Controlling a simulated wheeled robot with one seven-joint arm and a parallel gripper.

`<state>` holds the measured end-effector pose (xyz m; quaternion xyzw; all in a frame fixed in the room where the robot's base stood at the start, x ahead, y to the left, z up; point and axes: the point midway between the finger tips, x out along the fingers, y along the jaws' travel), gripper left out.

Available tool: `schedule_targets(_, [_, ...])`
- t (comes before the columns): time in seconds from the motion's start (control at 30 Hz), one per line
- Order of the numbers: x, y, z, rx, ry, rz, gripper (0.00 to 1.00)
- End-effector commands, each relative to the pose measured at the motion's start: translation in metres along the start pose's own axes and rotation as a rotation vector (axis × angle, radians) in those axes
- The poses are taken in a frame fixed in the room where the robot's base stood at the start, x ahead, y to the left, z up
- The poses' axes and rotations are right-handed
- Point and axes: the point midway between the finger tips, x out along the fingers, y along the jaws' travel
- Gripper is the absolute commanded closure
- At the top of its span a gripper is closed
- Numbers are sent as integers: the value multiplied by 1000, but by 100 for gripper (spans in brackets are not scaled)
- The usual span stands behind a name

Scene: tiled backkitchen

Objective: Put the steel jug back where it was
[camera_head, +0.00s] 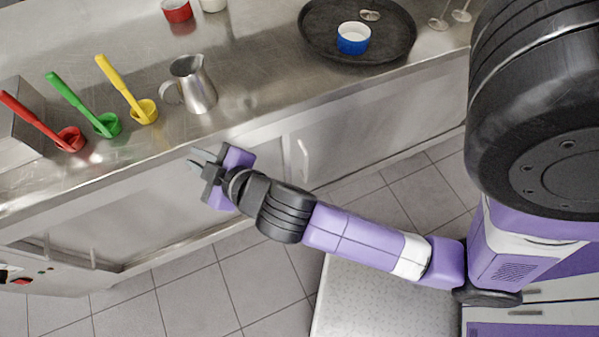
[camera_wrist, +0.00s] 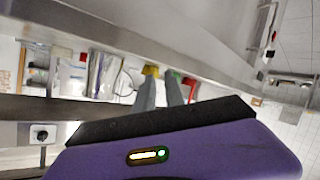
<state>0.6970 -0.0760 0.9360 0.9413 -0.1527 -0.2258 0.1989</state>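The steel jug (camera_head: 195,84) stands upright on the steel counter (camera_head: 250,88), right of the yellow ladle cup, its handle toward the left. A shiny shape left of the yellow ladle in the wrist view looks like the same jug (camera_wrist: 101,75). My gripper (camera_head: 196,158) is in front of the counter's front edge, below the jug in the picture and apart from it. In the wrist view its two grey fingers (camera_wrist: 160,92) stand apart with nothing between them. The jug's height relative to my gripper is hard to tell.
A dark round tray (camera_head: 320,38) with a blue ramekin (camera_head: 354,38) lies to the right. A red ramekin (camera_head: 177,11) is behind. Counter between jug and tray is clear.

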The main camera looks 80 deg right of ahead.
Motion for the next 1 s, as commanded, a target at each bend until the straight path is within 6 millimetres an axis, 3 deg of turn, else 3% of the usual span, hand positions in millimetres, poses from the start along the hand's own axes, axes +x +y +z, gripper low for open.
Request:
schedule_targets(0.03, [-17, -13, 16, 7, 8, -52, 86])
schedule_targets(0.1, [-39, -28, 29, 30, 35, -117, 86])
schedule_targets(0.27, [-95, -46, 51, 105, 89, -239, 86])
schedule_targets(0.4, [-147, -46, 64, 187, 128, -313, 86])
schedule_targets(0.6, [-206, -27, 68, 296, 170, -359, 86])
schedule_targets(0.8, [-231, -11, 66, 351, 192, -361, 86])
schedule_targets(1.0, [-234, -8, 65, 358, 196, -361, 86])
